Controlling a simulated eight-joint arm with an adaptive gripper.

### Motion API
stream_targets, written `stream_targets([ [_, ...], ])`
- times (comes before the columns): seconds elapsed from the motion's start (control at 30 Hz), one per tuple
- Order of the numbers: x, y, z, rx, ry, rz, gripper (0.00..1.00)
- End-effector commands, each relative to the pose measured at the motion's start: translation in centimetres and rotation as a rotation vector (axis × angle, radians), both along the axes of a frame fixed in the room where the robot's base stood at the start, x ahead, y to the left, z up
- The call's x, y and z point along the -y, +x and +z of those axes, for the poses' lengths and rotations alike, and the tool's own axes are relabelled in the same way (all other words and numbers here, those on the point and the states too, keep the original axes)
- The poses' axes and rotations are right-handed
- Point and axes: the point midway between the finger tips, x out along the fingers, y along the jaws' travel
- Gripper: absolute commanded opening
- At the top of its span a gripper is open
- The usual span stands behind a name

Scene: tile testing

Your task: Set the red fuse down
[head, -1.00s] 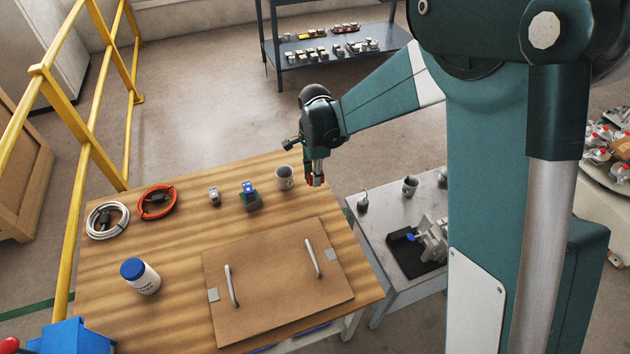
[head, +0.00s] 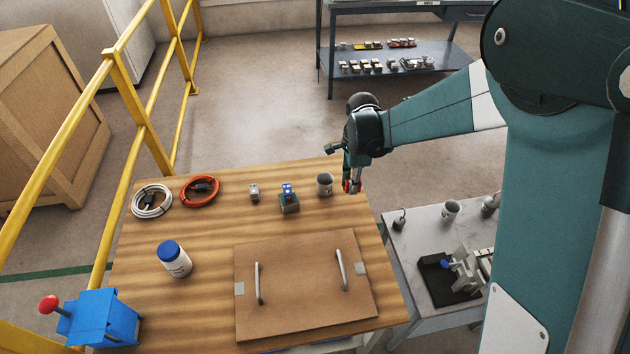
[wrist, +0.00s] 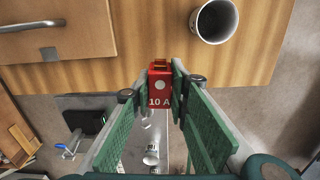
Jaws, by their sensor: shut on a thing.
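A red fuse (wrist: 160,88) marked "10 A" is held between my gripper's green fingers in the wrist view. In the head view my gripper (head: 352,181) points down at the wooden table's right edge, just right of a grey cup (head: 325,185). A bit of the red fuse (head: 353,187) shows at its tip. In the wrist view the fuse appears over the table edge, with a lower grey bench beyond. I cannot tell how high the fuse is above the wood.
The wooden table (head: 200,225) also holds a dark green block with a blue top (head: 289,201), a small grey piece (head: 254,192), cable coils (head: 201,190), a blue-lidded jar (head: 173,259) and a brown board with handles (head: 305,280). The grey bench (head: 425,222) stands right. Table wood between the coils and jar is clear.

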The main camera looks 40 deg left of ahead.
Motion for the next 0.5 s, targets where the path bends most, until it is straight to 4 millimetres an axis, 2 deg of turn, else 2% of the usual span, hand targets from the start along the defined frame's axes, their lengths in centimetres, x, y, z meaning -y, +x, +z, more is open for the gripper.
stream_targets([
  [0.27, -6.1, 0.8, 0.3, 0.000, 0.000, 0.020, 0.05],
  [0.5, -13.6, 0.9, 0.4, 0.000, 0.000, 0.039, 0.05],
])
